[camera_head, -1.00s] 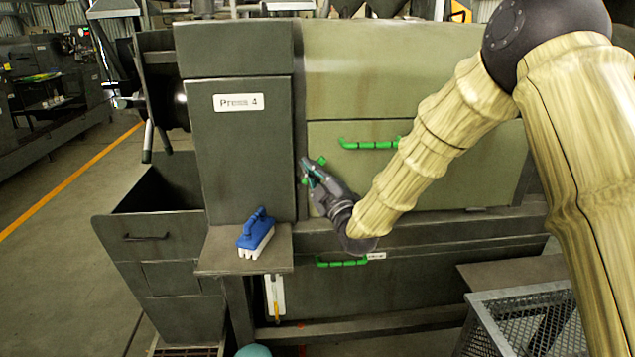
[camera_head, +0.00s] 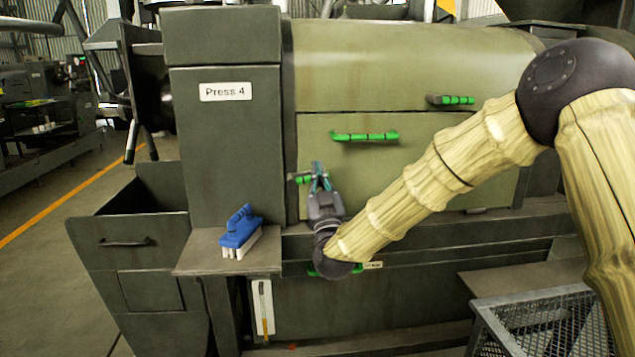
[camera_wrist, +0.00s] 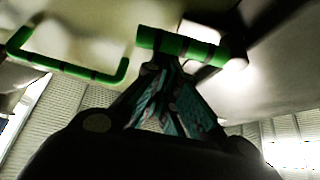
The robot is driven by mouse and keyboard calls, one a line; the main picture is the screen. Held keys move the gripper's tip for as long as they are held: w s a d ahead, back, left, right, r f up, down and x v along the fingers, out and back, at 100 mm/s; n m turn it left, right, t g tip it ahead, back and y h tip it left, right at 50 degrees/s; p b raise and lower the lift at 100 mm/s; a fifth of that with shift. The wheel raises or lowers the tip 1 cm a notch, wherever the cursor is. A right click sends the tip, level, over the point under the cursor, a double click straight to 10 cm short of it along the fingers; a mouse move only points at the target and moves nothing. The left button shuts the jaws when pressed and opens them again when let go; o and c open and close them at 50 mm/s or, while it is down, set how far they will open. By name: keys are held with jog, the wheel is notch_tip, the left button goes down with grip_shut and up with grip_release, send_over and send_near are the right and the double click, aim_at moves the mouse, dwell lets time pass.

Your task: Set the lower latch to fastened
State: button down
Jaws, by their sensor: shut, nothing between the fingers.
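The lower latch is a short green bar (camera_head: 303,179) at the left edge of the panel, beside the dark seam. It looks about level; its right part is hidden behind my fingers. In the wrist view the green bar (camera_wrist: 182,46) with dark bands lies across the fingertips. My gripper (camera_head: 319,170) is shut, pointing up, with its tips at the latch and nothing between them. It also shows in the wrist view (camera_wrist: 168,68). Whether the tips touch the bar, I cannot tell.
A green handle (camera_head: 365,136) is on the panel above; it also shows in the wrist view (camera_wrist: 65,66). Another green latch (camera_head: 452,100) is at the upper right. A blue brush (camera_head: 240,232) stands on the ledge (camera_head: 200,262). A mesh crate (camera_head: 535,310) is at lower right.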

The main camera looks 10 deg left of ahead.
jog(key=shift+d+f+m+t+h+b, duration=0.15)
jog(key=shift+f+m+h+b, duration=0.2)
jog(key=shift+m, duration=0.3)
jog(key=shift+d+f+m+t+h+b, duration=0.1)
jog(key=shift+f+m+t+h+b, duration=0.1)
jog(key=shift+m+h, duration=0.35)
jog(key=v, duration=1.2)
jog(key=shift+w+r, duration=0.1)
jog(key=x, duration=0.9)
jog(key=shift+w+r, duration=0.15)
jog(key=shift+w, duration=0.15)
jog(key=shift+a, duration=0.1)
